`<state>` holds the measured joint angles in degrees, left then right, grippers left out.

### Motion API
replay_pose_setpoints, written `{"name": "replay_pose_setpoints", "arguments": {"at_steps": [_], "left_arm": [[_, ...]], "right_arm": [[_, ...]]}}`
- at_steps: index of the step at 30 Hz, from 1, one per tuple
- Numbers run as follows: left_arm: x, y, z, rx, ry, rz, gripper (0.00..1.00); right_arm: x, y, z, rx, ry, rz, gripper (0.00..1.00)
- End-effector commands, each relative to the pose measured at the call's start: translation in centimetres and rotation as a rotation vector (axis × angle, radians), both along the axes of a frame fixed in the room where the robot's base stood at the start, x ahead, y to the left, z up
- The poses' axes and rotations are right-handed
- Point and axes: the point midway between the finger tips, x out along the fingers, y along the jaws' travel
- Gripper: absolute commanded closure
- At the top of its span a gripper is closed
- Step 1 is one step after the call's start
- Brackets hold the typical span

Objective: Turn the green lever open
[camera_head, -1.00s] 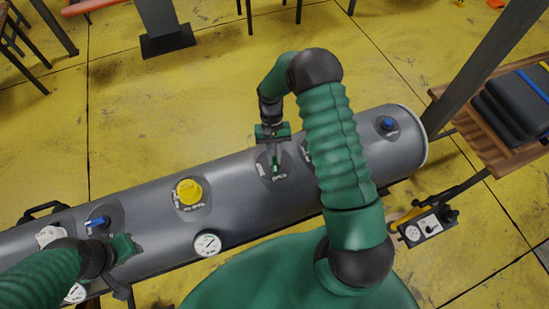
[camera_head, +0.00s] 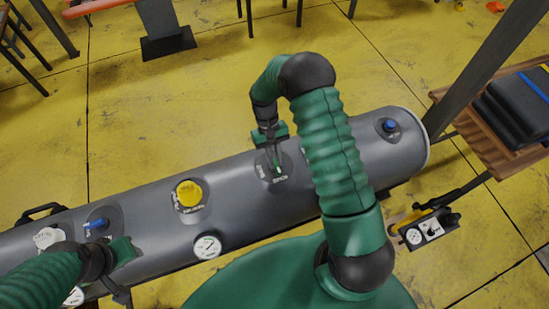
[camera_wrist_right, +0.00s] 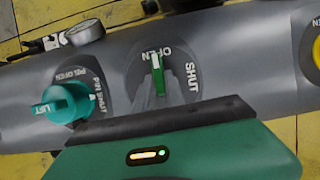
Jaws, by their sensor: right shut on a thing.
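The fingers hide the lever's lower part. My left gripper (camera_head: 122,290) is low over the tube's left part; its finger gap is unclear.
A yellow cap (camera_head: 188,194), a blue lever (camera_head: 96,224), a white gauge (camera_head: 207,246) and a blue knob (camera_head: 389,125) are on the tube. A teal knob (camera_wrist_right: 64,103) is beside the plate in the wrist view. A wooden bench (camera_head: 490,140) stands at right.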

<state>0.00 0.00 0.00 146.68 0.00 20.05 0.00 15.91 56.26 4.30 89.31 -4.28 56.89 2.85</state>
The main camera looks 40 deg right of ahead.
Motion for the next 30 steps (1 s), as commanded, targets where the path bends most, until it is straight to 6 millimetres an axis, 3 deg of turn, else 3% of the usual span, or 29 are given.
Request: {"name": "replay_pose_setpoints", "arguments": {"at_steps": [1, 6, 17, 23, 30], "left_arm": [[0.0, 0.0, 0.0, 0.0, 0.0, 0.0, 0.64], [0.0, 0.0, 0.0, 0.0, 0.0, 0.0, 0.64], [0.0, 0.0, -0.3, 0.0, 0.0, 0.0, 0.64], [0.0, 0.0, -1.9, 0.0, 0.0, 0.0, 0.64], [0.0, 0.0, -3.6, 0.0, 0.0, 0.0, 0.64]], "right_arm": [[-0.4, 0.1, -0.2, 0.004, 0.012, 0.003, 0.84], [-0.3, 0.0, -0.1, 0.002, 0.009, 0.001, 0.64], [0.2, -0.1, 0.3, -0.001, 0.003, -0.001, 0.64], [2.0, -0.5, 4.0, -0.003, -0.003, 0.0, 0.64], [4.6, -1.1, 10.6, 0.0, -0.002, 0.001, 0.64]]}}
